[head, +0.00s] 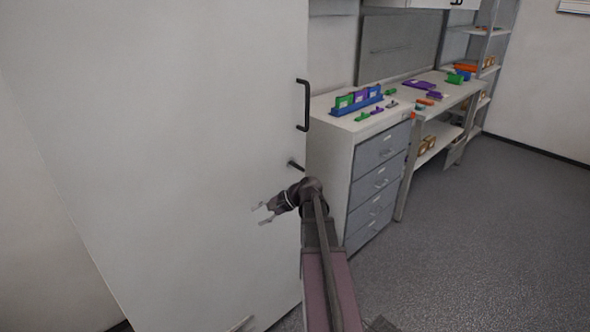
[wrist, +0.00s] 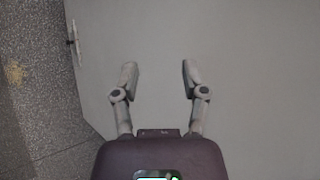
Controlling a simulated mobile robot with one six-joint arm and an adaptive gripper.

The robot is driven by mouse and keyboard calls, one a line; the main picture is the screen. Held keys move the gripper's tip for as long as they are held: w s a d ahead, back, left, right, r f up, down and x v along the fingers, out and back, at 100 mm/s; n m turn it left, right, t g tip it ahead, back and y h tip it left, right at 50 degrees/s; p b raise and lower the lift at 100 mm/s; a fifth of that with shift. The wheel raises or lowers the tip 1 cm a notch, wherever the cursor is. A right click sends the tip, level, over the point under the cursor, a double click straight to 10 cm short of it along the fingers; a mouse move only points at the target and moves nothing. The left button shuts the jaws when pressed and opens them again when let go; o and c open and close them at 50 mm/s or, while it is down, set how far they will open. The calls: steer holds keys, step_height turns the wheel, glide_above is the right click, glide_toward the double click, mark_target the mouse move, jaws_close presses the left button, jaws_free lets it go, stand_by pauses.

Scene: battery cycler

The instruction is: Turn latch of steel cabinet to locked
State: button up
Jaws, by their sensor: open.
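The steel cabinet (head: 190,120) is a tall, pale, flat-faced body filling the left of the head view. Its latch (head: 296,165) is a small dark lever near the right edge of the door, slanting slightly down to the right. A dark bar handle (head: 303,105) is above it. My gripper (head: 262,213) is below and left of the latch, apart from it, open and empty. In the wrist view the open fingers (wrist: 159,75) are in front of the grey cabinet face (wrist: 240,80). A small fitting shows at its left edge; I cannot tell whether it is latch or handle.
A drawer unit (head: 375,185) stands right of the cabinet, with a blue rack (head: 357,107) and small coloured parts on top. A workbench (head: 455,88) and a shelf rack (head: 490,50) are farther back. The grey floor (head: 480,240) at the right is clear.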

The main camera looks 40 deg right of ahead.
steer(key=s+d+r+m+t+b, duration=0.1)
steer(key=d+r+m+t, duration=0.15)
steer(key=d, duration=0.45)
steer(key=s+d+r+m+t, duration=0.1)
steer(key=d+r+m+t, duration=0.15)
steer(key=d, duration=0.35)
steer(key=m+t+h, duration=0.2)
steer(key=m+t, duration=0.1)
steer(key=t, duration=0.2)
glide_toward(298, 166)
steer(key=s, duration=0.3)
steer(key=shift+d+r+b, duration=0.2)
steer(key=shift+d+b, duration=0.2)
steer(key=shift+w, duration=0.15)
steer(key=x, duration=1.3)
steer(key=shift+w+f, duration=0.3)
steer(key=shift+w, duration=0.05)
steer(key=shift+a, duration=0.1)
jaws_close()
